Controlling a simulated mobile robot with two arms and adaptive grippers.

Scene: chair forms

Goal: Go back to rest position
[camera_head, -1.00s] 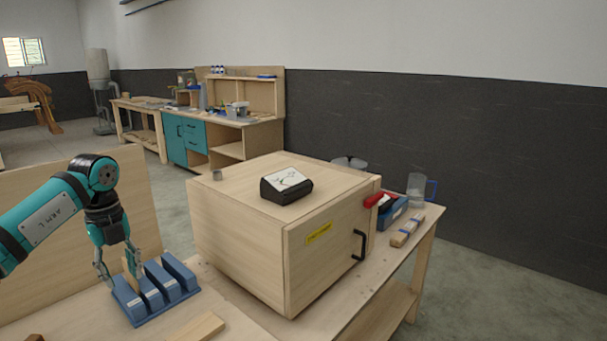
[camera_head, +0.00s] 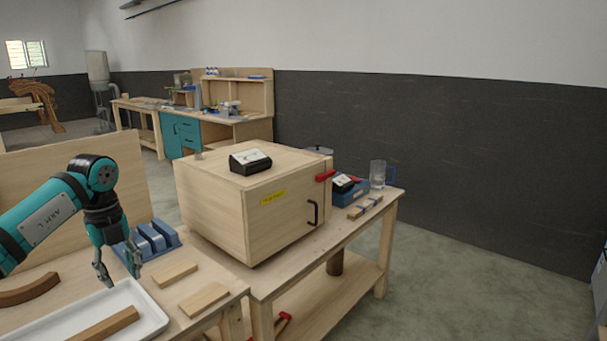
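My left arm comes in from the left in the head view. Its gripper (camera_head: 119,279) points down, open with nothing between its fingers. It hangs near the far right edge of the white tray (camera_head: 62,326), in front of the blue slotted holder (camera_head: 146,245), which the arm partly hides. I cannot tell its exact height above the table. My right gripper is not in view.
A wooden cabinet (camera_head: 220,210) with a black handle stands right of the holder, with a black device (camera_head: 250,161) on top. Loose wood pieces (camera_head: 204,299) lie near the tray. Open floor (camera_head: 470,270) lies at the right.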

